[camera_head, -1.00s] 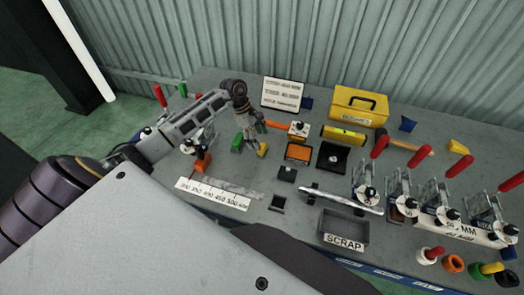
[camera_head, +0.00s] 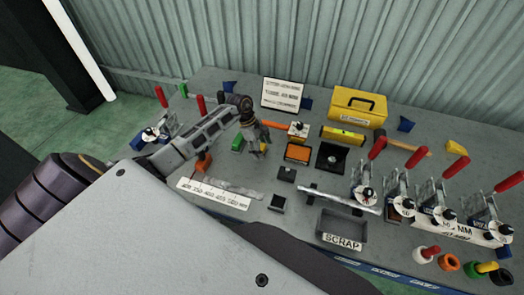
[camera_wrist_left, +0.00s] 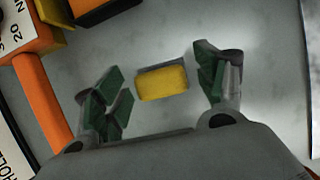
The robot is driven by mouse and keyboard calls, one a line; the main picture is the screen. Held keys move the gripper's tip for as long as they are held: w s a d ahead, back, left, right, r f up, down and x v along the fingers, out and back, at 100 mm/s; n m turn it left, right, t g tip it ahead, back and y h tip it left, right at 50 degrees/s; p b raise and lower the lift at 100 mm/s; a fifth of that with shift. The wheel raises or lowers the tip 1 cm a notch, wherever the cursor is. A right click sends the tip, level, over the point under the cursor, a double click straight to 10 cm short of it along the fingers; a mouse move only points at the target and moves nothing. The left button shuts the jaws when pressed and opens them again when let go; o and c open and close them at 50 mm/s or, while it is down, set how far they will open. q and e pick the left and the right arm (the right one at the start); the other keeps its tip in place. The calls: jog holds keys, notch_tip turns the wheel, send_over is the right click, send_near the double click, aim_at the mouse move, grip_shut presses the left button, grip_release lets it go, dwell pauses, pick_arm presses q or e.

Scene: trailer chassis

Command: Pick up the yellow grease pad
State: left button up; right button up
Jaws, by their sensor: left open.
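The yellow grease pad (camera_wrist_left: 162,83) lies on the grey bench top in the left wrist view. It sits between the two spread fingers of my left gripper, with a gap on each side. In the head view my left gripper (camera_head: 257,150) points down over that spot and hides most or all of the pad. The left gripper is open and empty. My right gripper is not in view.
An orange box (camera_head: 298,152), a black tray (camera_head: 331,157) and a yellow toolbox (camera_head: 359,106) stand to the right.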

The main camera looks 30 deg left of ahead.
aim_at(262, 146)
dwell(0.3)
pick_arm(q)
jog(key=c, duration=1.2)
jog(key=shift+r, duration=0.1)
jog(key=shift+r+b, duration=0.8)
jog(key=shift+r, duration=4.15)
jog(key=o, duration=0.5)
jog(key=c, duration=0.3)
